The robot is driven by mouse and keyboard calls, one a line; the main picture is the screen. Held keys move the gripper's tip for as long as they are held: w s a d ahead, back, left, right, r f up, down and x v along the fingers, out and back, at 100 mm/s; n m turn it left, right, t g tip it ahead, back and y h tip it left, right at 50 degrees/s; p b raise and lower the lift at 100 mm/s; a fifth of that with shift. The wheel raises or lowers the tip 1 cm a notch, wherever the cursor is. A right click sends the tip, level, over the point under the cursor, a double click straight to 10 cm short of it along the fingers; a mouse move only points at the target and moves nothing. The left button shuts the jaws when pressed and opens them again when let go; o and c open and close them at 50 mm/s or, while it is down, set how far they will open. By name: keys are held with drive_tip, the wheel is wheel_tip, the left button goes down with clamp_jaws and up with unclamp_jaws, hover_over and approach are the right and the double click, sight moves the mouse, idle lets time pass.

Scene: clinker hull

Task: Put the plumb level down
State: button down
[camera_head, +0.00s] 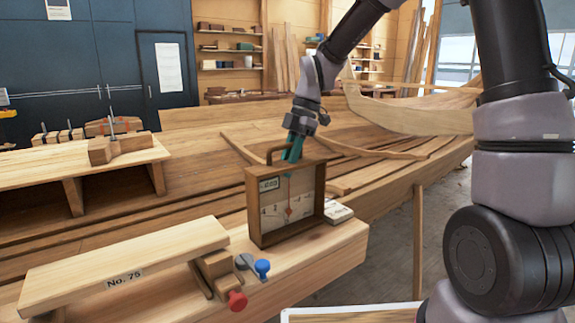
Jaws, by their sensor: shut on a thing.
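The plumb level (287,203) is a brown wooden box frame with a pale face, a dark label and a red pointer. It stands upright at the right end of a pale wooden bench plank (325,250). Its lower edge looks to be on or just above the plank; I cannot tell if it touches. My gripper (292,152), with teal fingers, reaches down from above and is shut on the level's top handle (278,152). The fingertips partly overlap the handle and the frame top.
A small raised plank marked No. 75 (125,268) stands left on the bench. Red (237,301), blue (262,268) and grey (244,261) knobs sit beside it. A white block (338,212) lies right behind the level. The planked hull (400,170) lies behind.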

drive_tip(key=c, duration=0.8)
unclamp_jaws()
drive_tip(key=shift+c, duration=0.2)
drive_tip(key=v, duration=1.2)
drive_tip(key=s+d+r+m+t, duration=0.2)
drive_tip(key=s+d+m+t, duration=0.2)
drive_tip(key=m, duration=1)
drive_tip(key=s+d+r+m+t+h, duration=0.1)
drive_tip(key=s+d+m+t, duration=0.4)
drive_tip(key=s+d+m, duration=0.5)
drive_tip(key=shift+s+d+r+m+t+h, duration=0.35)
drive_tip(key=shift+d+r+m, duration=0.2)
drive_tip(key=shift+d+m, duration=1.95)
